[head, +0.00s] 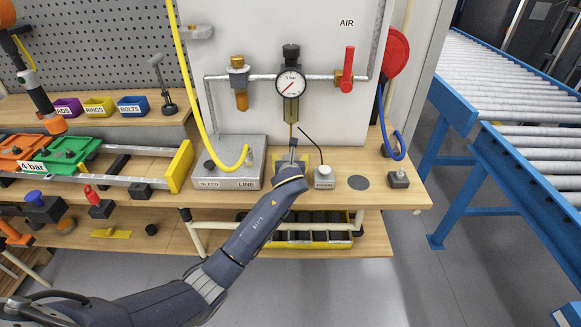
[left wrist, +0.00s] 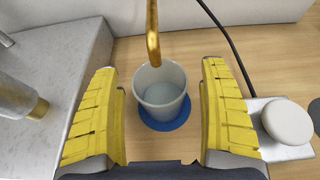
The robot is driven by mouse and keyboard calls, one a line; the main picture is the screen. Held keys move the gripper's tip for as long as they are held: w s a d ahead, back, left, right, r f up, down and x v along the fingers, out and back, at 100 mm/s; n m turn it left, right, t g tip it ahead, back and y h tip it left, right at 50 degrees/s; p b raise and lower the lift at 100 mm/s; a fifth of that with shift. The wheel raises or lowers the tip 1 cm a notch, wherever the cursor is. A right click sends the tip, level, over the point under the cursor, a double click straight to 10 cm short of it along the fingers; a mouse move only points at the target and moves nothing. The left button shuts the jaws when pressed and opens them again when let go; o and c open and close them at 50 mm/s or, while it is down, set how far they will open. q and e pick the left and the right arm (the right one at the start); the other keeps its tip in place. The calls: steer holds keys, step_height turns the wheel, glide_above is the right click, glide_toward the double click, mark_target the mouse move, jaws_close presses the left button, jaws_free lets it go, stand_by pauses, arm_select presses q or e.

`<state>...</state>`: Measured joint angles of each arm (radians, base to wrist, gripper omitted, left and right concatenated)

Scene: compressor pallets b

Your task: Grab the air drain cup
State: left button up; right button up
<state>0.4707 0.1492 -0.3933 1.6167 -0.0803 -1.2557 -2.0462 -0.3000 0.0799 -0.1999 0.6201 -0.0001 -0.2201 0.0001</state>
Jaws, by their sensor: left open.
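The drain cup (left wrist: 161,93) is a small pale cup standing upright on a round blue pad (left wrist: 165,121) on the wooden bench. The tip of a bent brass drain tube (left wrist: 152,35) hangs above the cup's far rim. My left gripper (left wrist: 158,85) is open, with one yellow finger on each side of the cup and a gap on both sides. In the head view my left gripper (head: 291,160) is low over the bench under the gauge (head: 290,87), and it hides the cup. My right gripper is not in view.
A grey metal block (head: 228,162) labelled LINE stands left of the gripper. A small box with a white button (left wrist: 286,121) and a black cable stands close on the right. The panel (head: 260,40) rises behind.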

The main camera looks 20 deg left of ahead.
arm_select(q)
steer(key=c, duration=1.4)
